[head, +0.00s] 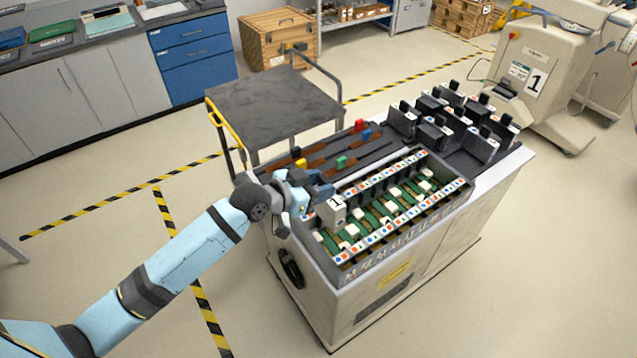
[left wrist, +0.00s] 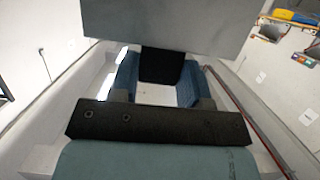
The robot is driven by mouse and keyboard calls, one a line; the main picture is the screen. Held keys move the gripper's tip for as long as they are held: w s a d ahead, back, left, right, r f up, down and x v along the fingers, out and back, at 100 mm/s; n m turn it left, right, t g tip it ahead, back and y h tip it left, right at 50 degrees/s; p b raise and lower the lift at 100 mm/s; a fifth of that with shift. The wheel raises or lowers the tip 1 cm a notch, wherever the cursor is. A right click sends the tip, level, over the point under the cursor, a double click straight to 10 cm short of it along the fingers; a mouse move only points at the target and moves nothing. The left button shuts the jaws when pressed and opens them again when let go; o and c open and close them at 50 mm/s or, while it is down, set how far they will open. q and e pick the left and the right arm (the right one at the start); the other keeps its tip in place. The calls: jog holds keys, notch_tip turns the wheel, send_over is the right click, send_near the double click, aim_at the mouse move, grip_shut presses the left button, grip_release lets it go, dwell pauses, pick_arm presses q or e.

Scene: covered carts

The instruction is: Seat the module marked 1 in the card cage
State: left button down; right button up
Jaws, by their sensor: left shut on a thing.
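The module marked 1 (head: 334,213) is a pale block with a dark numeral on its face. It is over the near left end of the card cage (head: 405,222), an open frame with green and white slots between two rows of coloured marks. My left gripper (head: 318,192) is shut on the module at its upper part. In the left wrist view the blue fingers (left wrist: 160,80) close on a black handle (left wrist: 162,64), with a grey panel (left wrist: 180,25) beyond it. The module's lower end is hidden, so I cannot tell whether it has entered a slot. My right gripper is not in view.
Several dark modules with black handles (head: 440,118) stand at the cart's far right end. Coloured-handled items (head: 342,161) lie in a dark tray behind the cage. A grey-topped trolley (head: 275,103) stands behind. The floor right of the cart is clear.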

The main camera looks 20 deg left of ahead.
pick_arm(q)
notch_tip(320, 180, down, 15)
jog(key=b, duration=0.9)
jog(key=shift+b, duration=0.4)
dwell(0.5)
dwell(0.6)
jog(key=c, duration=0.5)
grip_release()
jog(key=shift+s+f, duration=0.1)
jog(key=v, duration=1.3)
jog(key=shift+s+a+r+b, duration=0.25)
jog(key=shift+a+b, duration=0.05)
jog(key=shift+b, duration=0.1)
